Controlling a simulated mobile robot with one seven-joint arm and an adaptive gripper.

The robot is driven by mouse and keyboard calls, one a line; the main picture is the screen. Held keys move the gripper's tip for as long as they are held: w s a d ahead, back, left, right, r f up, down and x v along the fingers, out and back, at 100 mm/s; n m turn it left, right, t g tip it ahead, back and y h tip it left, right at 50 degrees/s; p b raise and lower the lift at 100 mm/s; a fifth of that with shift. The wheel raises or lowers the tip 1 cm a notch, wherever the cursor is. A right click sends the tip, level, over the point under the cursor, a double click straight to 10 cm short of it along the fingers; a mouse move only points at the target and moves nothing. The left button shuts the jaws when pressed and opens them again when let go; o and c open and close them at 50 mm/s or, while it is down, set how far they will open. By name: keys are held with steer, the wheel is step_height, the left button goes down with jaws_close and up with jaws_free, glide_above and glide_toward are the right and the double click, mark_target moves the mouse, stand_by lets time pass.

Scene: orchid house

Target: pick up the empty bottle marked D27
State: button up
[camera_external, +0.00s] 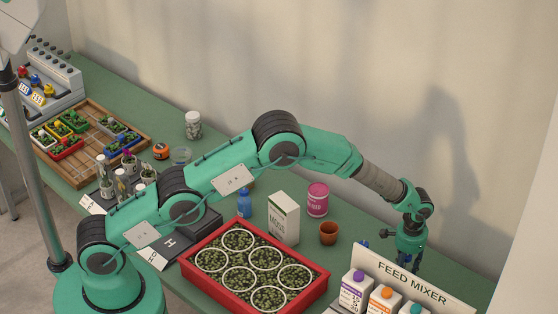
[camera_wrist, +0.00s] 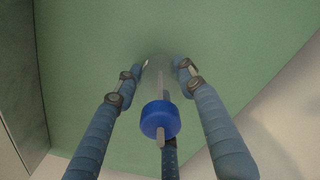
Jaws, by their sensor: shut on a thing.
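In the wrist view, a clear bottle (camera_wrist: 158,85) with a round blue cap (camera_wrist: 160,120) stands between the three blue-grey fingers of my gripper (camera_wrist: 164,66). The gripper is shut on this bottle. The bottle looks see-through and empty, with a thin pale stem through its cap. No D27 mark can be read on it. In the external view, my gripper (camera_external: 408,262) points down at the right end of the green bench, behind the feed mixer sign. The bottle is not discernible there; the sign hides the area below the gripper.
The FEED MIXER sign (camera_external: 411,281) and several capped bottles (camera_external: 383,297) stand in front of my gripper. A terracotta pot (camera_external: 329,233), pink tub (camera_external: 317,199), white carton (camera_external: 284,218), blue bottle (camera_external: 244,204) and red plant tray (camera_external: 321,290) are to its left. The wall is close behind.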

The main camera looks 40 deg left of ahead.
mark_target(408, 256)
steer(key=shift+r, duration=0.15)
step_height(408, 256, up, 10)
steer(key=shift+f+p, duration=0.15)
steer(key=shift+p, duration=0.45)
stand_by(0.6)
